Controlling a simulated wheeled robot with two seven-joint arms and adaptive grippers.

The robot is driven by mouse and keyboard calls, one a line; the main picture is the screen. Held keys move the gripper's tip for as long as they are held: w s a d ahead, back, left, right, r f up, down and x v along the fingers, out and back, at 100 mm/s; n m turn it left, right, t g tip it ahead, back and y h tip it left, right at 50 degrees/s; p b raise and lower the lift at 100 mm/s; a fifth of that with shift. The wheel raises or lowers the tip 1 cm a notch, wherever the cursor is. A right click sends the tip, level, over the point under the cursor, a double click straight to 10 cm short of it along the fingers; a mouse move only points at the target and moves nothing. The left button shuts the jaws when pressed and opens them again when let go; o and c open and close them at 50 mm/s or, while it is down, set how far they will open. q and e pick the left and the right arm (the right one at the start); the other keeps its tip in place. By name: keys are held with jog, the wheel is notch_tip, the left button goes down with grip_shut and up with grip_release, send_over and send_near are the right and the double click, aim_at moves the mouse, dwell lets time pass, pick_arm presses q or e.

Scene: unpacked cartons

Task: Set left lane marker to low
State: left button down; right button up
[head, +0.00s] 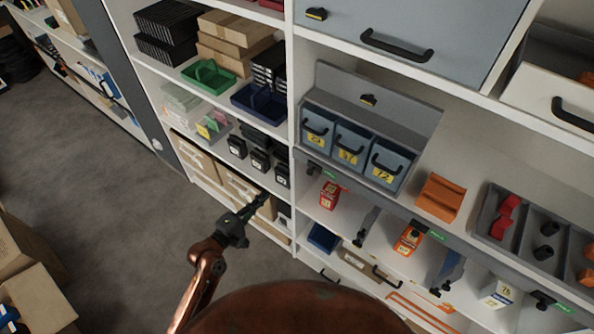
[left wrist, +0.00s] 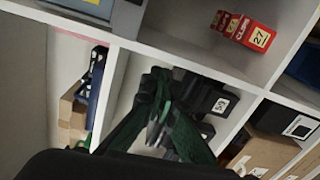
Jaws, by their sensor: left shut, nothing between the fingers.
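My left gripper (head: 262,201) is shut and empty, in front of the lower shelves left of the bin rack. In the left wrist view its dark green fingers (left wrist: 158,125) come together before a shelf cell with black boxes (left wrist: 212,98). Along a grey shelf edge are black pieces with green tags: a left one (head: 316,169), a middle one (head: 420,226) and a right one (head: 541,300). Two upright dividers, a left one (head: 366,232) and a right one (head: 446,272), stand in the bay below. I cannot tell which piece is the left lane marker. My right gripper is not seen.
Blue-grey bins (head: 352,146) stand above the tagged edge. A red box (head: 329,195) and an orange box (head: 408,238) lie in the lanes; the red box also shows in the left wrist view (left wrist: 243,31). Open cartons (head: 28,280) stand at left. Floor (head: 110,190) between is clear.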

pick_arm(q)
notch_tip(320, 180, up, 6)
jog(key=s+d+h, duration=0.1)
jog(key=d, duration=0.1)
jog(key=shift+f, duration=0.2)
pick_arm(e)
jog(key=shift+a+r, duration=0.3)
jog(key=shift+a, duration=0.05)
pick_arm(q)
jog(key=shift+s, duration=0.1)
jog(key=p, duration=0.3)
send_near(308, 165)
jog(key=x, duration=0.4)
jog(key=shift+w+d, duration=0.1)
jog(key=shift+w, duration=0.1)
jog(key=shift+d+f, duration=0.1)
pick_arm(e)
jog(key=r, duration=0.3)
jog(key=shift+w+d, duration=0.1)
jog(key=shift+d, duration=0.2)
